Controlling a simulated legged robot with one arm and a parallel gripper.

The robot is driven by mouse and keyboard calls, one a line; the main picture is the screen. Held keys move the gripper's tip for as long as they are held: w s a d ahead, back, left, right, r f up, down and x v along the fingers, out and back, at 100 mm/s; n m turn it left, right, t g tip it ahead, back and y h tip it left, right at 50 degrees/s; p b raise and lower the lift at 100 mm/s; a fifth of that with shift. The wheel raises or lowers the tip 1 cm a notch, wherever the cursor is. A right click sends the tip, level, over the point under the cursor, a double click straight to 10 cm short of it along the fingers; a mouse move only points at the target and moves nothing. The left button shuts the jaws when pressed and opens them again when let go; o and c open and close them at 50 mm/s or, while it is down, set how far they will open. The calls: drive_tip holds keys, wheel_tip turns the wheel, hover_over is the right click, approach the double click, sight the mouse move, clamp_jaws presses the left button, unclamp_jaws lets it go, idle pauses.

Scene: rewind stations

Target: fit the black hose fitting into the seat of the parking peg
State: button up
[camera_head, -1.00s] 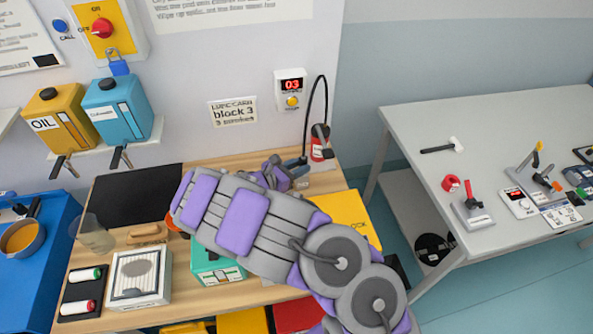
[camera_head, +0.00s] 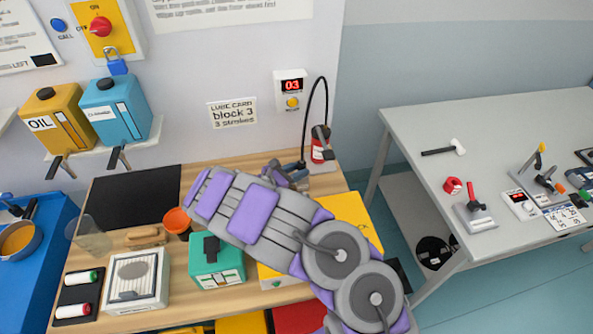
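A black hose (camera_head: 307,100) loops up beside the wall and comes down at the red grease pump (camera_head: 320,148). Its other end drops to the back right of the wooden bench, next to my gripper (camera_head: 298,168). The black hose fitting at that end is too small and too covered by the gripper to make out. My gripper is low at the back of the bench, just left of the red pump. My own wrist and forearm hide most of it, so its fingers are not clear. I cannot pick out the parking peg or its seat.
My arm crosses over the yellow block (camera_head: 345,207) and the bench (camera_head: 165,236). An orange cup (camera_head: 177,221), a teal box (camera_head: 215,262) and a white box (camera_head: 138,283) stand left of it. A grey table (camera_head: 410,118) stands right, with a floor gap between.

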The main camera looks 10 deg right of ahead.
drive_tip(key=o, duration=0.4)
drive_tip(key=shift+r, duration=0.15)
drive_tip(key=p+v, duration=0.3)
drive_tip(key=v, duration=0.9)
drive_tip(key=s+d+r+m+g, duration=0.45)
drive_tip(key=d+r+m, duration=0.25)
drive_tip(key=d+r, duration=0.45)
drive_tip(key=s+d+r+m+g+y, duration=0.2)
drive_tip(key=s+d+r+m+g, duration=0.3)
drive_tip(key=s+d+m, duration=0.4)
drive_tip(key=s+r+m+y, duration=0.25)
drive_tip(key=s+y, duration=0.25)
drive_tip(key=s, duration=0.8)
drive_tip(key=s+a+m+y, duration=0.1)
drive_tip(key=s+a+y, duration=0.1)
drive_tip(key=s+a, duration=0.1)
drive_tip(key=s+a+m+y, duration=0.2)
drive_tip(key=s+a, duration=0.1)
drive_tip(key=s, duration=0.3)
drive_tip(key=s+a+m+y, duration=0.2)
drive_tip(key=s+a, duration=0.2)
drive_tip(key=shift+s+f+t+y, duration=0.15)
drive_tip(key=shift+t+y, duration=0.2)
drive_tip(key=shift+y, duration=0.05)
